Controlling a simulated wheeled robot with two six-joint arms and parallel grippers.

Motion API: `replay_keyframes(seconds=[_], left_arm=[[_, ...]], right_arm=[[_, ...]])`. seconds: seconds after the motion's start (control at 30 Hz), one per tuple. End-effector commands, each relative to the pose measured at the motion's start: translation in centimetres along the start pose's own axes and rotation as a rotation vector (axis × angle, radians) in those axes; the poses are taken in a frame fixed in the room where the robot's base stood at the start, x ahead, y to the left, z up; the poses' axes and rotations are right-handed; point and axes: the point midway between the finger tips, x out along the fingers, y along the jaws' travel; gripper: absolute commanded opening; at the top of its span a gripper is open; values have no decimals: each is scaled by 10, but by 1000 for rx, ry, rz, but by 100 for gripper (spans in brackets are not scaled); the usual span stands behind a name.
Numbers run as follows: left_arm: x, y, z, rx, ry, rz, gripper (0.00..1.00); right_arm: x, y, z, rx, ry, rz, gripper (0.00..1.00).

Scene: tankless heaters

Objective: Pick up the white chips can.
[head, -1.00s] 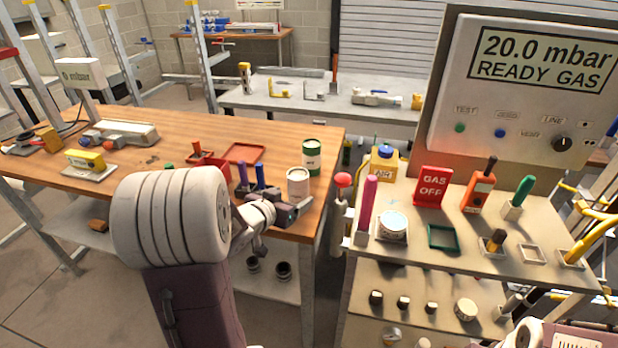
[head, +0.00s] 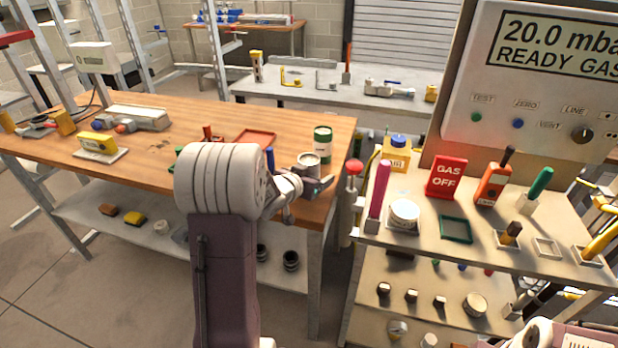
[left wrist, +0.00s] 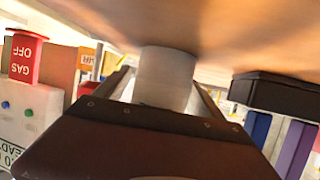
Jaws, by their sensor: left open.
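The white can (head: 309,159) stands upright near the right end of the wooden table (head: 205,125), its lower part hidden behind my left gripper (head: 318,186). In the left wrist view, which looks upside down, the white can (left wrist: 164,78) is between the two spread fingers of my left gripper (left wrist: 165,88). The gripper is open; I cannot tell whether a finger touches the can. My right gripper is not in view.
A green-and-white can (head: 322,142) stands just behind the white can. A red tray (head: 255,137) and a blue post (head: 270,158) are to its left. The side bench on the right holds a magenta post (head: 379,190) and a red GAS OFF sign (head: 446,177).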

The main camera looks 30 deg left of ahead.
Motion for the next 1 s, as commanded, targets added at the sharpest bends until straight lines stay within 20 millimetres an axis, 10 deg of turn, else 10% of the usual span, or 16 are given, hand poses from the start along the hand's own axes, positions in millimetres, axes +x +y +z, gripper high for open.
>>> replay_keyframes(seconds=[0.13,0.4,1.0], left_arm=[[0,0,-1,0,1,0,73],[-1,0,0,0,0,0,0],[-23,0,-46,1,5,-2,0]], right_arm=[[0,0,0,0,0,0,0],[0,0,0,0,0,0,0],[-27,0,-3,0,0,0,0]])
